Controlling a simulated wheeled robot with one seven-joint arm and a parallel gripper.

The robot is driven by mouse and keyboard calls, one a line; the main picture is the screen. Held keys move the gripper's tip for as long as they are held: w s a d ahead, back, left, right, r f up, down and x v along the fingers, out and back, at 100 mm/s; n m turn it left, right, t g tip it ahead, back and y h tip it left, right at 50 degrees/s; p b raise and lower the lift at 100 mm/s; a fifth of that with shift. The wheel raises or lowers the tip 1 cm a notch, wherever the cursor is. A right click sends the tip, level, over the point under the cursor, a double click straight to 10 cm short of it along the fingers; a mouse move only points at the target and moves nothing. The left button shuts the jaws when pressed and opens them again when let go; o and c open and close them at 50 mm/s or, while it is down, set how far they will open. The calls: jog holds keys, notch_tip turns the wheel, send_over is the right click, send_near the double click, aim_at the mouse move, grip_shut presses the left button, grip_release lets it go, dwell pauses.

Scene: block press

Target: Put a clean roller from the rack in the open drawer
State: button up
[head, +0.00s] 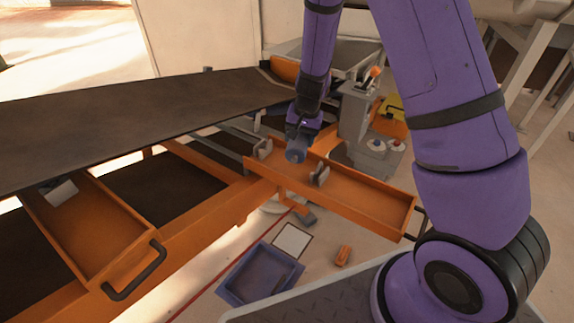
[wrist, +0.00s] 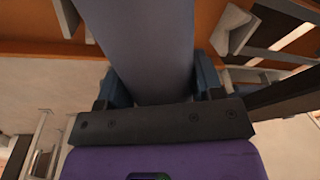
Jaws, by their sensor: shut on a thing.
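My gripper (head: 300,132) is shut on a grey-blue roller (head: 296,156). In the wrist view the roller (wrist: 148,45) fills the space between the fingers (wrist: 160,82) and runs away from the camera. In the head view one round end of it faces me. The roller is over the open orange drawer (head: 375,204) on the right, between two grey cradles, the left one (head: 262,148) and the right one (head: 320,174). I cannot tell whether it touches the drawer floor. Much of the roller is hidden by my gripper. I cannot make out the rack for certain.
A second orange drawer (head: 85,225) with a black handle is at the left, below the dark belt (head: 140,115). A console (head: 376,146) with knobs stands behind the right drawer. A blue tray (head: 235,296) and a small orange block (head: 343,255) lie on the floor.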

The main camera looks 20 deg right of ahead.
aim_at(291, 157)
jog(key=s+a+m, duration=0.1)
jog(key=s+m, duration=0.1)
jog(key=m, duration=0.1)
jog(key=s+a+f+m, duration=0.1)
jog(key=s+a+m, duration=0.1)
jog(key=m, duration=0.1)
jog(key=s+a+m+h, duration=0.1)
jog(key=s+m, duration=0.1)
jog(key=m, duration=0.1)
jog(key=shift+a+f+m+t, duration=0.15)
jog(key=shift+a+m+t, duration=0.15)
jog(key=shift+a+t, duration=0.1)
jog(key=s+a+m+h, duration=0.2)
jog(key=s+m, duration=0.7)
jog(key=m, duration=0.4)
jog(key=shift+g, duration=0.4)
jog(key=w+d, duration=0.1)
jog(key=w, duration=0.4)
jog(key=w+d+f, duration=0.1)
jog(key=w, duration=0.4)
jog(key=w+d+f, duration=0.1)
jog(key=w+d, duration=0.1)
jog(key=w, duration=0.3)
jog(key=shift+w+d, duration=0.1)
jog(key=shift+w, duration=0.05)
jog(key=shift+w+f, duration=0.15)
jog(key=shift+f, duration=1.6)
jog(key=shift+f, duration=0.6)
jog(key=o, duration=1.3)
